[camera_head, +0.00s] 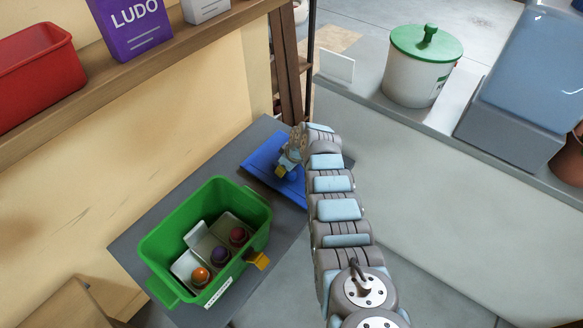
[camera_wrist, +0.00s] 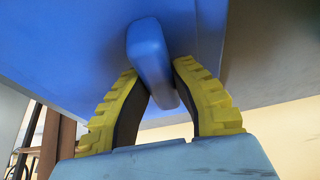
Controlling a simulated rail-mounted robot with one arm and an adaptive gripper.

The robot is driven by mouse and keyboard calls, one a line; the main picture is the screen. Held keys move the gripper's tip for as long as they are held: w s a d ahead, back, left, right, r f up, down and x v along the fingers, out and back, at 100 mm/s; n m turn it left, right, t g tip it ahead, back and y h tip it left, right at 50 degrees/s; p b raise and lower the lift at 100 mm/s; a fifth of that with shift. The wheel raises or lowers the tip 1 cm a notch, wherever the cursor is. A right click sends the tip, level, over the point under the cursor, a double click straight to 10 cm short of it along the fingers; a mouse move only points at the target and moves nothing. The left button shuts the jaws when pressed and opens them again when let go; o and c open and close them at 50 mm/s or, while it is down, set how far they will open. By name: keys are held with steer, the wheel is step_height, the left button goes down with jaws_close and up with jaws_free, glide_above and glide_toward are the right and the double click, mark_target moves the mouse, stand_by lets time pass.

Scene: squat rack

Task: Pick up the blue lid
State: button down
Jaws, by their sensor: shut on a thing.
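The blue lid (camera_head: 262,156) is a flat panel at the far end of the dark grey bench in the head view, partly hidden by my arm. In the wrist view the underside or face of the blue lid (camera_wrist: 60,45) fills the top of the picture. Its rounded blue handle (camera_wrist: 150,50) sits between the two yellow ridged fingers of my gripper (camera_wrist: 160,85). The fingers are shut on the handle. In the head view my gripper (camera_head: 284,170) is over the lid, its tips small and partly hidden.
A green bin (camera_head: 165,240) holding several small items stands on the grey bench (camera_head: 128,252), nearer than the lid. A shelf with a red bin (camera_head: 35,75) and a LUDO box (camera_head: 135,25) runs above. A green-lidded white bucket (camera_head: 415,80) stands at upper right.

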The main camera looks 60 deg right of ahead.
steer(key=shift+r, duration=0.1)
steer(key=shift+r+p, duration=1.3)
steer(key=shift+r, duration=0.5)
steer(key=shift+s+a+r, duration=0.1)
steer(key=shift+r, duration=0.2)
steer(key=shift+s+a+r+p, duration=0.65)
steer(key=shift+s+r+p, duration=0.15)
steer(key=shift+r+p, duration=0.3)
steer(key=s+a+r+p, duration=0.5)
steer(key=s+a+r, duration=0.2)
steer(key=s, duration=0.1)
steer(key=shift+s+a, duration=0.3)
steer(key=shift+s, duration=0.1)
